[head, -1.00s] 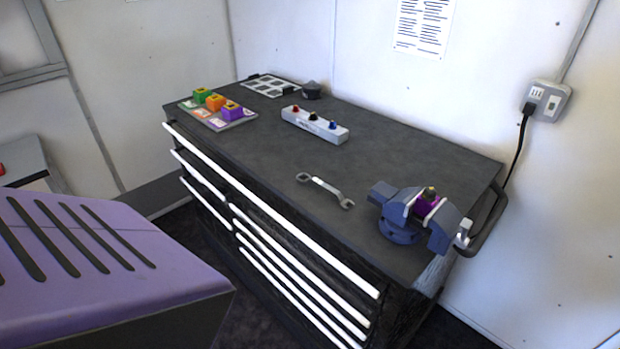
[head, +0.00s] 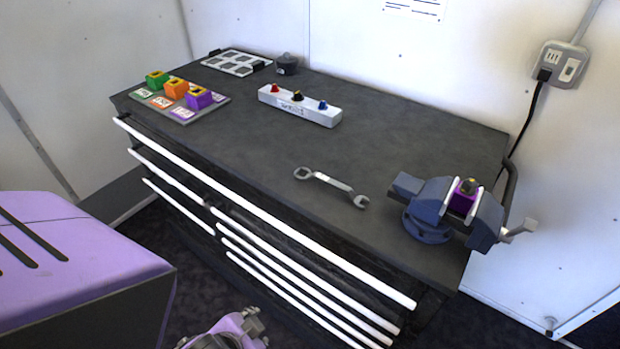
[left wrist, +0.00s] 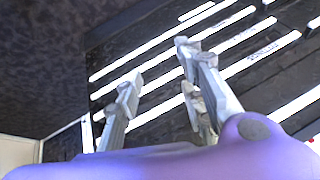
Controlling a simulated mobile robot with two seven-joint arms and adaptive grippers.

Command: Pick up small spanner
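A small silver spanner (head: 332,186) lies flat on the dark top of the workbench (head: 255,160), near its front edge and left of the vise. My left gripper shows at the bottom of the head view (head: 250,322), low in front of the drawers and well away from the spanner. In the left wrist view its fingers (left wrist: 160,95) are spread apart with nothing between them, facing the white drawer handles. The spanner is not in the left wrist view. My right gripper is in neither view.
A blue vise (head: 440,210) holding a purple piece stands at the bench's right end. A white block with coloured knobs (head: 300,105), a tray of coloured blocks (head: 180,100) and a white grid plate (head: 237,63) stand farther back. The bench around the spanner is clear.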

